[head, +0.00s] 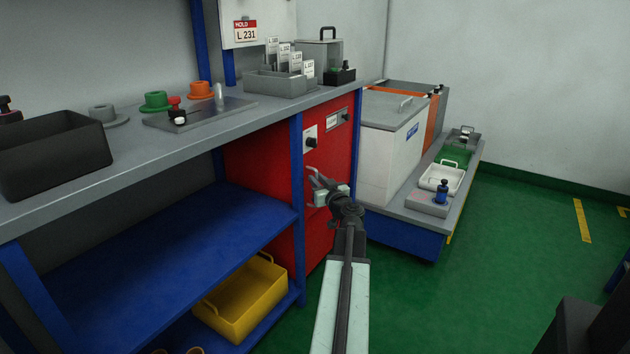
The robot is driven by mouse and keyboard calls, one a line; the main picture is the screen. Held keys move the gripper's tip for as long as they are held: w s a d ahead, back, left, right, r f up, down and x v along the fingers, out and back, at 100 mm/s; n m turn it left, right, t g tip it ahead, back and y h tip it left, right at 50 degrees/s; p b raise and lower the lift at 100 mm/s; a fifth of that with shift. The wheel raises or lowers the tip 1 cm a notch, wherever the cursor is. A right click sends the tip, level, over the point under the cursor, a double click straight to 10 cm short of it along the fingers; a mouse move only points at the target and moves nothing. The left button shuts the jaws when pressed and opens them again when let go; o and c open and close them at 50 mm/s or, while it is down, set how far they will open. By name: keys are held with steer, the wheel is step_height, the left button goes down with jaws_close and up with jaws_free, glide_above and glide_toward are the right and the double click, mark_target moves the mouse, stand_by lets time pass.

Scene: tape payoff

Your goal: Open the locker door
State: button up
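The red locker (341,152) stands under the right end of the grey workbench, behind a blue post. Its front carries a pale plate with a black knob (311,142) and a label plate with another dark knob beside it. The door looks flush with the front; I see no gap. My gripper (316,184) is in front of the locker's front, below the black knob. My arm and wrist hide part of the lower front. A thin pale curved piece shows at the fingers; whether it is a finger or a handle is unclear, as is any contact.
The grey workbench (150,172) holds a dark bin (50,160), coloured spools and a card rack. A yellow bin (245,300) sits on the lower blue shelf. A low platform with a white chest (392,145) stands right of the locker. Green floor (520,240) is open at right.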

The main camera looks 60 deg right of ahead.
steer(key=shift+w+d, duration=0.15)
steer(key=shift+w, duration=0.15)
jaws_close()
steer(key=shift+s, duration=0.1)
stand_by(1.1)
